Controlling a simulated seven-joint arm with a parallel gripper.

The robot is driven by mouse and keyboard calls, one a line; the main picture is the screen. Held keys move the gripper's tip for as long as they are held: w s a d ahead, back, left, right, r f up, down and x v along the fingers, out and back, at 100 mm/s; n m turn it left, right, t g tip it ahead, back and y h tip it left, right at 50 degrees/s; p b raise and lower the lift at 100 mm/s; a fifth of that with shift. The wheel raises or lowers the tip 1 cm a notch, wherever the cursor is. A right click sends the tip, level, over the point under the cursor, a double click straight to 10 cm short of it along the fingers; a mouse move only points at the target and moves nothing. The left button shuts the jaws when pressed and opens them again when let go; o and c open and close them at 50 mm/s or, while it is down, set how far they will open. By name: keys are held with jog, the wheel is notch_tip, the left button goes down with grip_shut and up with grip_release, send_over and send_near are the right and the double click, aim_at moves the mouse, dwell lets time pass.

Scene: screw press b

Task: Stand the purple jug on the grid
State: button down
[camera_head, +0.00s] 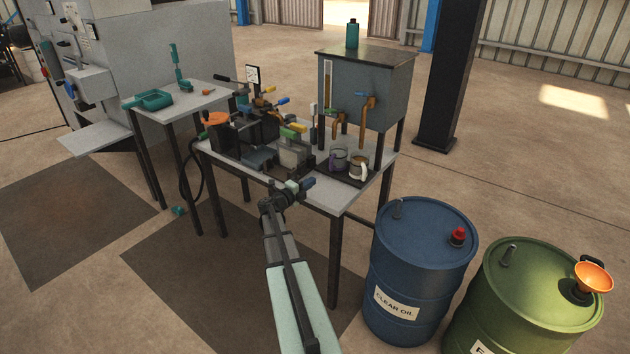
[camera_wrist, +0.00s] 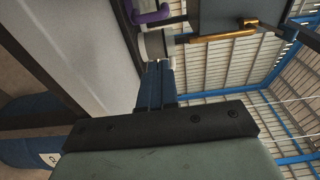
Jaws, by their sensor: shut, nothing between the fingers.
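The purple jug (camera_head: 338,158), a greyish vessel with a purple handle on its left, stands upright on a dark flat grid (camera_head: 333,174) at the right of the workbench. In the wrist view its purple handle (camera_wrist: 152,16) shows at the top edge; most of the jug is cut off. My gripper (camera_head: 309,183) is at the bench's front edge, in front of and left of the jug, apart from it. Its blue fingers also show in the wrist view (camera_wrist: 154,82), closed together with nothing between them.
A white-handled jug (camera_head: 358,168) stands right beside the purple one, under an orange tap (camera_head: 368,110) of the grey tank (camera_head: 370,88). The press (camera_head: 262,120) and grey blocks crowd the bench's left. Blue (camera_head: 420,260) and green (camera_head: 530,300) drums stand at front right.

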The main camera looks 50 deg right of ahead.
jog(key=shift+a, duration=0.2)
